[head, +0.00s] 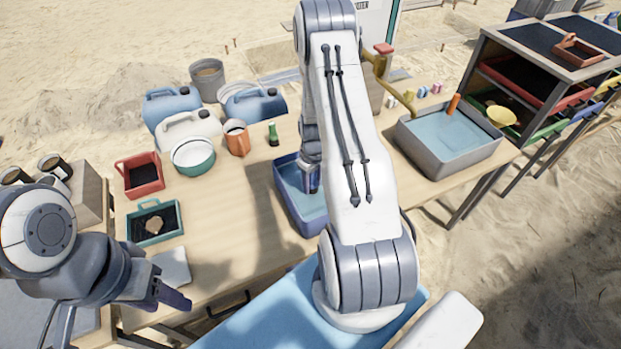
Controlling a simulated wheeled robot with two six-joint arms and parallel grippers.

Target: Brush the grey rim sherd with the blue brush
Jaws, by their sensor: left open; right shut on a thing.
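My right gripper (311,180) points down over the blue basin (292,207) at mid-table. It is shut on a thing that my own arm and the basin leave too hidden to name. My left gripper (172,296) is open and empty at the table's front left. A small tan sherd (154,225) lies in the teal tray (137,238), beyond the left gripper; I cannot tell whether it is the grey rim sherd. I cannot make out the blue brush.
A red tray (122,176), a teal-rimmed bowl (194,155), an orange pitcher (237,138) and jerrycans (171,104) stand at the back left. A grey tub of water (423,160) stands right. A pale flat pad (173,268) lies near the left gripper. The table's middle left is clear.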

